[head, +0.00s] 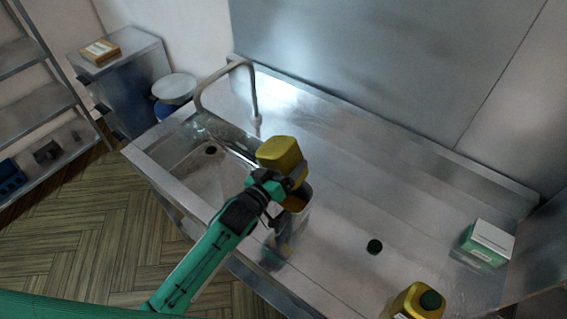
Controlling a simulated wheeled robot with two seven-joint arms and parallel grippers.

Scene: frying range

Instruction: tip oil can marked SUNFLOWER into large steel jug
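A yellow oil can (280,152) is held in my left gripper (282,182), tilted over the mouth of a steel jug (289,232). The gripper looks closed on the can. The jug stands upright on the steel counter, partly hidden by my arm. Its inside looks yellow-brown, but I cannot tell how full it is. The can's mouth and any stream of oil are hidden, and its marking is not readable. A second yellow can (405,302) with a dark green cap stands at the front right, cut by the lower edge. My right gripper is not in view.
A dark green cap (374,246) lies on the counter (340,170). A green and white box (487,244) stands at the right. A sink (195,172) with a curved tap (254,95) is at the left. The counter's middle and back are clear.

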